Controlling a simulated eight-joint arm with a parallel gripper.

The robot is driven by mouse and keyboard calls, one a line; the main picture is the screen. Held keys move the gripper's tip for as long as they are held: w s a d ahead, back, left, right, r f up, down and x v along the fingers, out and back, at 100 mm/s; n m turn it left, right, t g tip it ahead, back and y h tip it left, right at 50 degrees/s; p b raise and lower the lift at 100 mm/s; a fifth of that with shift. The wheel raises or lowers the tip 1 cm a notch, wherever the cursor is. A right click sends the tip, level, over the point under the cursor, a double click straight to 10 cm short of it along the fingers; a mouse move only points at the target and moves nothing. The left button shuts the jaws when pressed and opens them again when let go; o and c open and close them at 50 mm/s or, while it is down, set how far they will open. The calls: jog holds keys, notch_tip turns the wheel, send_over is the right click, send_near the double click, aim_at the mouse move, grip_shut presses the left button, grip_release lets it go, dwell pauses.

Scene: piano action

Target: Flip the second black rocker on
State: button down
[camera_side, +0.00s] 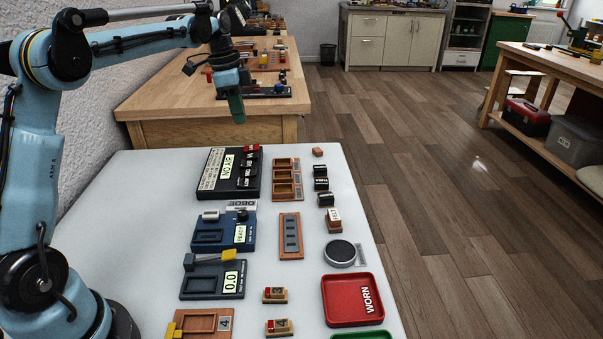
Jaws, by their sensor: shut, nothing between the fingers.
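A black panel (228,190) with a pale label strip and a "NO AIR" display lies at the back left of the white table. A column of small rockers runs down its right side. The rearmost one has a red top (251,148). Several darker rockers (247,167) with pale edges follow toward the front. They are too small to tell which are on or off. My gripper (236,118) is shut and empty, pointing down with green fingertips. It appears above and behind the panel, apart from the rockers.
Blue devices (222,245), one reading "0.0", stand in front of the panel. Wooden trays (290,250), dark cylinders (321,184), a round black pad (340,251) and a red "WORN" tray (326,310) lie to the right. A wooden bench (160,100) stands behind.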

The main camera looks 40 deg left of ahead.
aim_at(254, 172)
dwell(0.3)
jog(key=f, duration=0.4)
jog(key=w+d+f, duration=0.1)
jog(key=f, duration=0.9)
jog(key=shift+w+d, duration=0.15)
jog(key=shift+d, duration=0.05)
jog(key=shift+w+d+f, duration=0.1)
jog(key=shift+f, duration=0.05)
jog(key=shift+s+a+r+g, duration=0.25)
jog(key=shift+s+a+g, duration=0.05)
jog(key=shift+s+a, duration=0.3)
jog(key=shift+r, duration=0.1)
notch_tip(254, 172, up, 14)
jog(key=w+d, duration=0.1)
jog(key=shift+w+d, duration=0.2)
dwell(0.4)
